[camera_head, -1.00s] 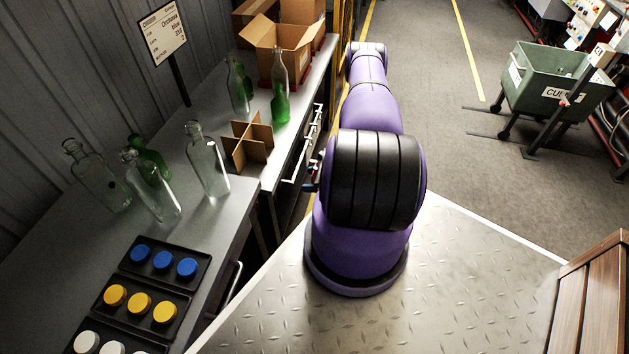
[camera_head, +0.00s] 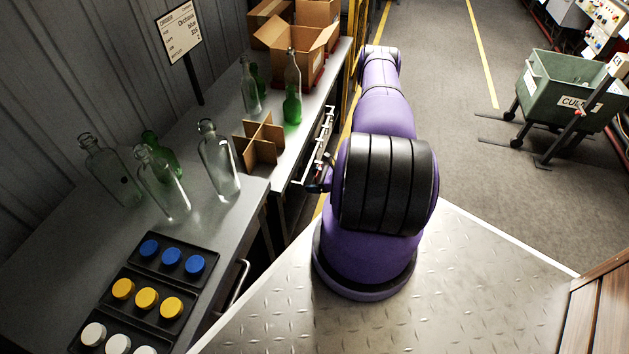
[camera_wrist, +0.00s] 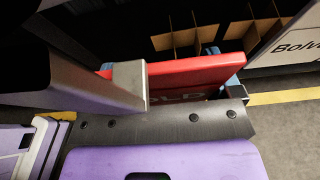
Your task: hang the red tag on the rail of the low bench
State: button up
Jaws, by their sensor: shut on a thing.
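The red tag (camera_wrist: 195,74) shows in the wrist view as a flat red piece with pale letters, of which "OLD" is readable. My gripper (camera_wrist: 175,85) is shut on it, and a grey finger covers part of its face. The low bench (camera_head: 303,120) is the farther bench on the left in the head view. Its pale rail (camera_head: 318,150) runs along its front edge. In the head view my gripper is mostly hidden behind my purple arm, close to the rail. The tag is not clearly visible there. I cannot tell whether the tag touches the rail.
A cardboard divider (camera_head: 259,143), bottles (camera_head: 292,90) and open cartons (camera_head: 290,55) stand on the low bench. The nearer bench (camera_head: 60,255) holds several bottles and trays of coloured caps (camera_head: 160,290). A green cart (camera_head: 570,90) stands right. The floor between is clear.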

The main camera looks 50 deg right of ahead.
jog(key=shift+w+a, duration=0.35)
jog(key=shift+w, duration=0.45)
jog(key=shift+w+a, duration=0.3)
jog(key=shift+w, duration=0.5)
jog(key=shift+f, duration=0.6)
dwell(0.5)
jog(key=o, duration=0.7)
jog(key=shift+o, duration=0.2)
jog(key=s+d, duration=0.5)
jog(key=s, duration=0.7)
dwell(1.2)
dwell(0.5)
